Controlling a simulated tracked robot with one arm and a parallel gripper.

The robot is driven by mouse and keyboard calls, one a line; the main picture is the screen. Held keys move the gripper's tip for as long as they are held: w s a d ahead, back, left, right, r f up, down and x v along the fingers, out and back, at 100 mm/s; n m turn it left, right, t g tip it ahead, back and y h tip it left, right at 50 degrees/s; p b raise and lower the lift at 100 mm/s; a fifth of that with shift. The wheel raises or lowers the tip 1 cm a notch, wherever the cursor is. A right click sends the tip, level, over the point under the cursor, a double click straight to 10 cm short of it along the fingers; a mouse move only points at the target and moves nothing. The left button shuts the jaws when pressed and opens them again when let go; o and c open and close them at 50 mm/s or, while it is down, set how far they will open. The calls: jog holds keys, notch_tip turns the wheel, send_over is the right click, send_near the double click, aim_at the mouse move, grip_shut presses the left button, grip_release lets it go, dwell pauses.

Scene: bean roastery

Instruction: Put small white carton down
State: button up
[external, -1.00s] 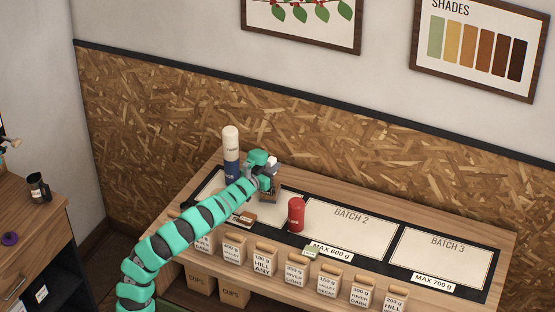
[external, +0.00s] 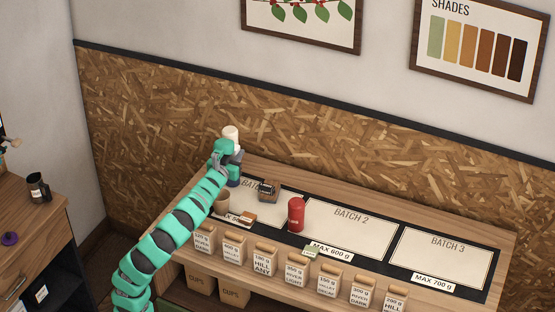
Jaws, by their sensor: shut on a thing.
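My gripper (external: 232,160) is at the left end of the counter, in front of the tall white and blue bottle (external: 231,133), and covers its middle. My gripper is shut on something. A pale grey-white patch shows at its end, but at this size I cannot make out the small white carton's outline or whether it touches the counter. The Batch 1 mat (external: 292,197) lies below and to the right of my gripper.
A dark, brown-sided container (external: 268,190) stands on the Batch 1 mat. A brown cup (external: 222,202) and a small brown-and-white block (external: 247,218) are near its front. A red canister (external: 296,214) stands beside the Batch 2 mat (external: 345,232), which is clear, as is Batch 3 (external: 440,262).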

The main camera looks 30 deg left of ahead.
jog(key=s+a+r, duration=0.1)
jog(key=s+r, duration=0.3)
jog(key=s, duration=0.3)
jog(key=shift+s+a+r+h, duration=0.15)
jog(key=shift+a+r+h, duration=0.1)
jog(key=shift+h, duration=0.05)
dwell(0.6)
